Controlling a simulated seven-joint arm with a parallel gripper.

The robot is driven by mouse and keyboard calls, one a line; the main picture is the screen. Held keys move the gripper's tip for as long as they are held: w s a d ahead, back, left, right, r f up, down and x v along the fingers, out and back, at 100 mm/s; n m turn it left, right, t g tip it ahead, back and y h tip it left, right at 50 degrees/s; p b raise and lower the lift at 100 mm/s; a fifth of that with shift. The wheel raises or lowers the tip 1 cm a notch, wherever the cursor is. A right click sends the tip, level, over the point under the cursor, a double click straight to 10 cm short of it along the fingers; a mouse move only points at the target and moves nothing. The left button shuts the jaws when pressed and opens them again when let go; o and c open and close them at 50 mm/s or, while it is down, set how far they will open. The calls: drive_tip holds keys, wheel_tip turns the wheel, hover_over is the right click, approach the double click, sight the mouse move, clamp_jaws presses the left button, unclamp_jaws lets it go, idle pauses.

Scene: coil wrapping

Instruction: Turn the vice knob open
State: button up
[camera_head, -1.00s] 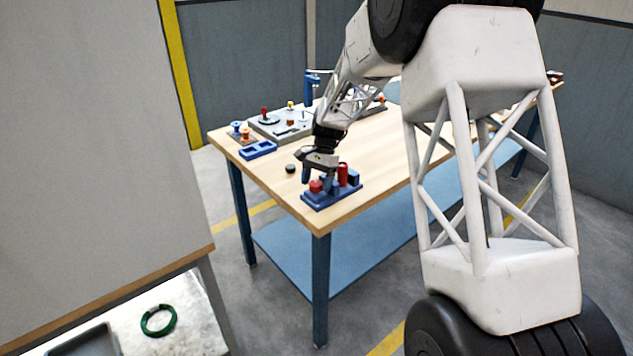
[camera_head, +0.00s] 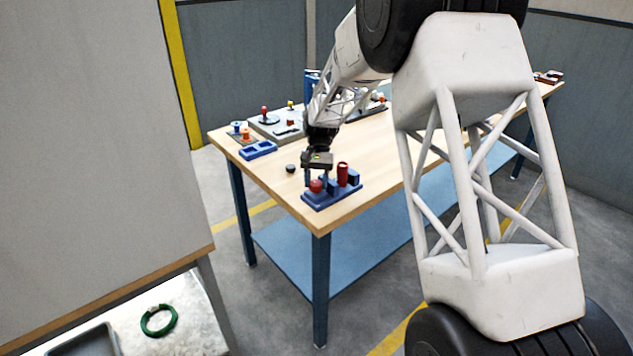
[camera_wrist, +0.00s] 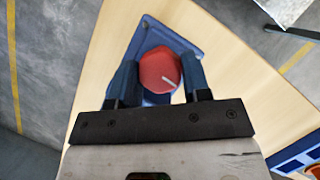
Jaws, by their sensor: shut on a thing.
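The vice knob (camera_wrist: 160,70) is red with a white line on its face. In the wrist view it sits between the two blue fingers of my gripper (camera_wrist: 158,82), which is shut on it. The white line points to the right and slightly down there. In the head view the red knob (camera_head: 316,186) is at the left end of the blue vice (camera_head: 335,199), near the table's front corner. My gripper (camera_head: 318,178) reaches down over it. The vice's red cylinder (camera_head: 342,173) stands upright between its blue jaws.
The wooden table (camera_head: 265,180) has a small black disc (camera_head: 290,168) left of the vice. A blue tray (camera_head: 258,150), a grey board (camera_head: 278,128) and orange and blue spools (camera_head: 246,133) are farther back. A green coil (camera_head: 158,320) lies on a separate surface.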

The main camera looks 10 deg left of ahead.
drive_tip(key=shift+n, duration=0.5)
drive_tip(key=o, duration=0.9)
drive_tip(key=shift+m, duration=0.3)
